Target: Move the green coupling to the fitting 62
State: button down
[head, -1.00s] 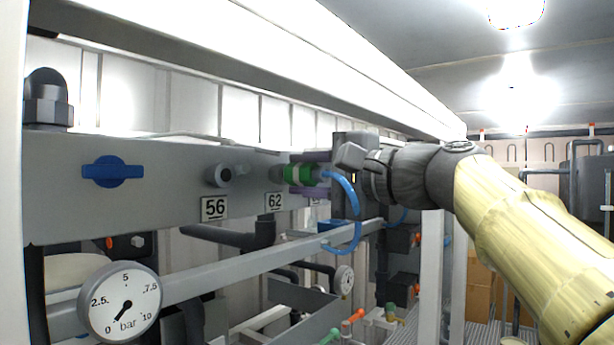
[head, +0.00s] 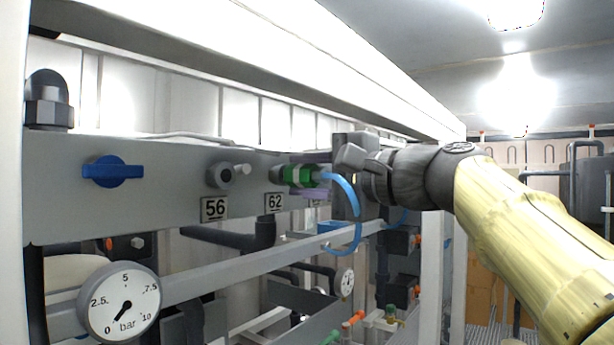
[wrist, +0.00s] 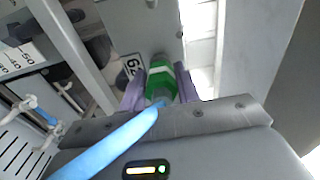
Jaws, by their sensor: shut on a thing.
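The green coupling (head: 298,175), with a pale band and a blue hose (head: 350,205) from its back end, is at the fitting 62 (head: 276,174). Its front end meets the fitting, but I cannot tell whether it is fully seated. My gripper (head: 313,176) has its purple fingers shut on the coupling from either side. In the wrist view the coupling (wrist: 162,80) sits between the purple fingers (wrist: 160,92), in line with the fitting, which it mostly hides. The label 62 (head: 275,203) is below the fitting.
The bare fitting 56 (head: 220,175) is to the left on the same grey panel (head: 180,185). A blue valve handle (head: 113,171) is further left. A pressure gauge (head: 120,302) and a grey rail (head: 230,272) lie below. The hose hangs in a loop in front of the rail.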

jog(key=shift+w, duration=0.15)
dwell(0.5)
jog(key=shift+a, duration=0.3)
jog(key=shift+w, duration=0.15)
jog(key=c, duration=0.9)
grip_release()
jog(key=shift+a, duration=0.15)
jog(key=shift+c, duration=0.2)
jog(key=b+v, duration=0.5)
jog(key=v, duration=1.2)
